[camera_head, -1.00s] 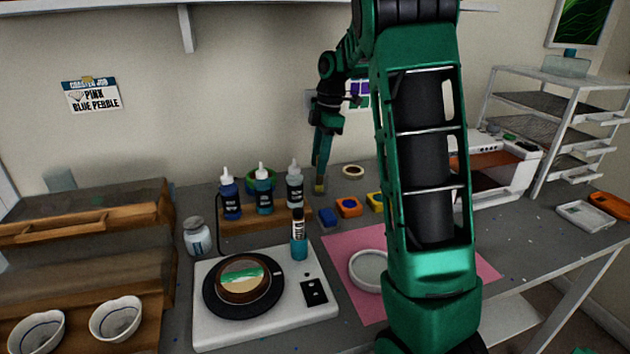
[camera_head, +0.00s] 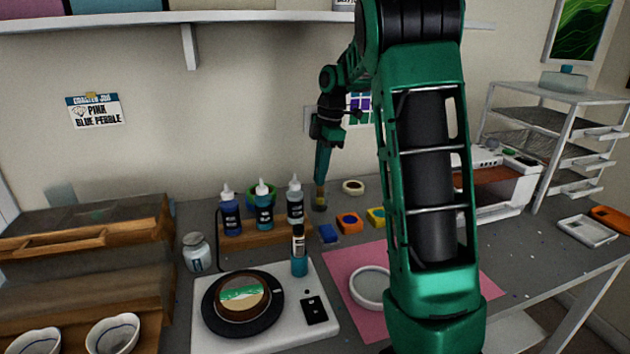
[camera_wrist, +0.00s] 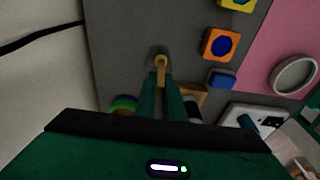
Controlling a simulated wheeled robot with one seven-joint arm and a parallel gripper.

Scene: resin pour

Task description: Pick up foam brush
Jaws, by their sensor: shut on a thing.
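The foam brush has a yellow end (camera_wrist: 161,61) and a light wooden handle (camera_wrist: 161,76), seen between and just beyond my fingertips in the wrist view. In the head view its small yellowish end (camera_head: 320,198) is below my gripper, behind the row of dye bottles. My gripper (camera_head: 321,182) points down and is shut on the brush handle; its two fingers also show in the wrist view (camera_wrist: 162,82). A dim, clear round holder (camera_wrist: 154,52) seems to surround the brush end. I cannot tell whether the brush is lifted from it.
Several dye bottles (camera_head: 263,209) stand on a wooden rack left of my gripper. A tape roll (camera_head: 353,187) and small orange (camera_head: 349,222) and blue (camera_head: 328,234) pots lie to the right. A pink mat (camera_head: 350,262) holds a white round mould (camera_head: 369,287). The wall is close behind.

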